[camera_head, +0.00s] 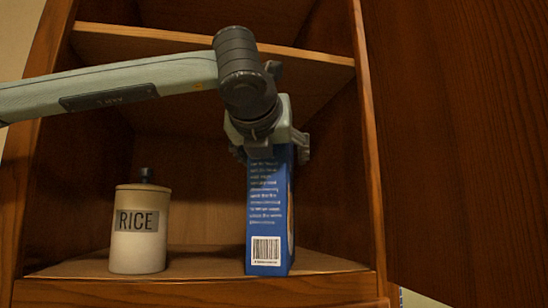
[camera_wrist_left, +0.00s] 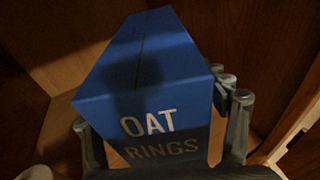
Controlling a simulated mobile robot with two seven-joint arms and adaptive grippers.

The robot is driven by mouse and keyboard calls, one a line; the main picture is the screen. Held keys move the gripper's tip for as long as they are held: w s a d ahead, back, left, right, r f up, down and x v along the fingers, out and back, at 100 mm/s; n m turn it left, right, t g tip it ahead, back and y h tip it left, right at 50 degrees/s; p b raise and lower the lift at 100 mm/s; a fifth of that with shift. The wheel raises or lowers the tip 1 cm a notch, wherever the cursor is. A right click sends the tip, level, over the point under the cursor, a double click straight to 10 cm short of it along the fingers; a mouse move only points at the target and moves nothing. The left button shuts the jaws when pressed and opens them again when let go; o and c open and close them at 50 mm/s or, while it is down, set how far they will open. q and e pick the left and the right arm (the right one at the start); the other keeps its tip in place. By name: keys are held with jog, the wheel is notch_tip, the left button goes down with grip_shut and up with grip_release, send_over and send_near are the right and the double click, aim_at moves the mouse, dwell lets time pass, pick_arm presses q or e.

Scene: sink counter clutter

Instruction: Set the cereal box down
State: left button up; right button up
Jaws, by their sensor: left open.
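The blue cereal box (camera_head: 268,215) stands upright on the cabinet's lower shelf (camera_head: 205,262) in the head view, right of centre, with its barcode side facing out. In the left wrist view the box (camera_wrist_left: 150,75) shows its top and the words "OAT RINGS". My left gripper (camera_head: 270,150) is at the top of the box from above, its fingers to either side. In the left wrist view the gripper's fingers (camera_wrist_left: 165,135) straddle the box; the jaws are open. My right gripper is in neither view.
A rice canister (camera_head: 139,235) with a dark knob stands on the same shelf to the left. An upper shelf (camera_head: 140,38) runs above, behind my left arm. Bare shelf lies between canister and box.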

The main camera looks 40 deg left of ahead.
pick_arm(q)
jog(key=b+v, duration=0.1)
jog(key=v, duration=1)
jog(key=shift+s+b, duration=0.2)
jog(key=shift+b, duration=0.1)
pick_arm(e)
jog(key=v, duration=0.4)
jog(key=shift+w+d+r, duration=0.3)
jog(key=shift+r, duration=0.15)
pick_arm(q)
jog(key=shift+d, duration=0.1)
